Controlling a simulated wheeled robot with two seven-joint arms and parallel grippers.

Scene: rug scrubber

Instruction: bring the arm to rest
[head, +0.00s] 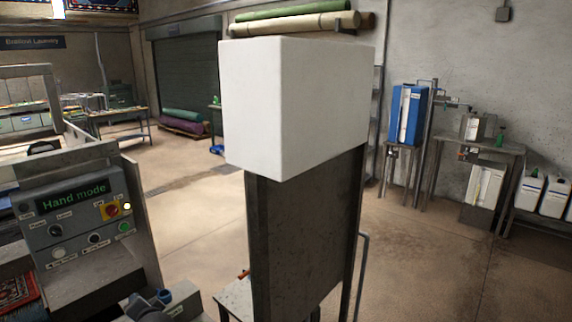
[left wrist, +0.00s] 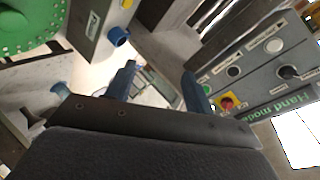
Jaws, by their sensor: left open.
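My left gripper (head: 158,299) shows at the bottom edge of the head view, just right of the control panel (head: 75,215). In the left wrist view, its two blue-grey fingers (left wrist: 160,88) stand apart with nothing between them, so it is open and empty. The panel's green display reads "Hand mode", and the panel also shows in the left wrist view (left wrist: 262,72), at the right, beyond the fingers. It carries several knobs and a red switch on a yellow plate (head: 111,209). My right gripper is in neither view.
A large white box (head: 290,105) on a dark metal column blocks the middle of the head view. In the left wrist view, a green round part (left wrist: 25,22) and a blue knob (left wrist: 118,36) lie at the upper left. Open floor (head: 190,225) lies behind the panel.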

